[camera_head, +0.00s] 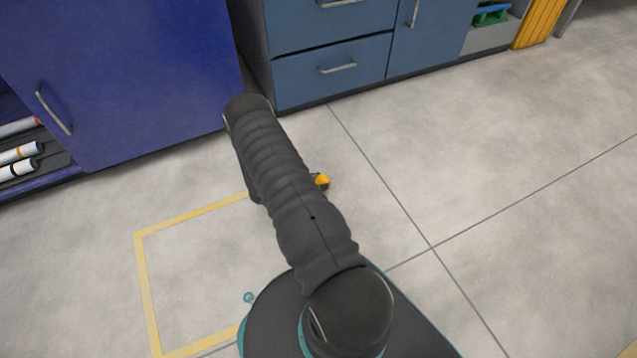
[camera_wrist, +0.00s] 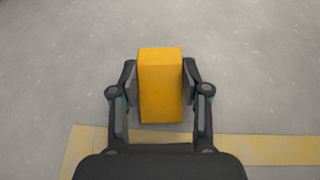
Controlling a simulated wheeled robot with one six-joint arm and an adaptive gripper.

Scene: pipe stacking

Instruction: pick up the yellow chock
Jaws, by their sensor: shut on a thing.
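The yellow chock (camera_wrist: 160,88) is a yellow-orange block between the two fingers of my gripper (camera_wrist: 160,82) in the wrist view. Both fingers press on its left and right sides, and my gripper is shut on it. In the head view only a small part of the chock (camera_head: 321,181) shows, to the right of my dark arm. The arm hides the rest of it and my gripper there. I cannot tell whether the chock touches the floor.
A yellow taped outline (camera_head: 142,285) marks the grey floor, left of my arm. A dark blue cabinet (camera_head: 125,70) stands at the upper left, with several pipes in an opening at its left. Blue drawers (camera_head: 330,70) stand at the back. The floor at the right is clear.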

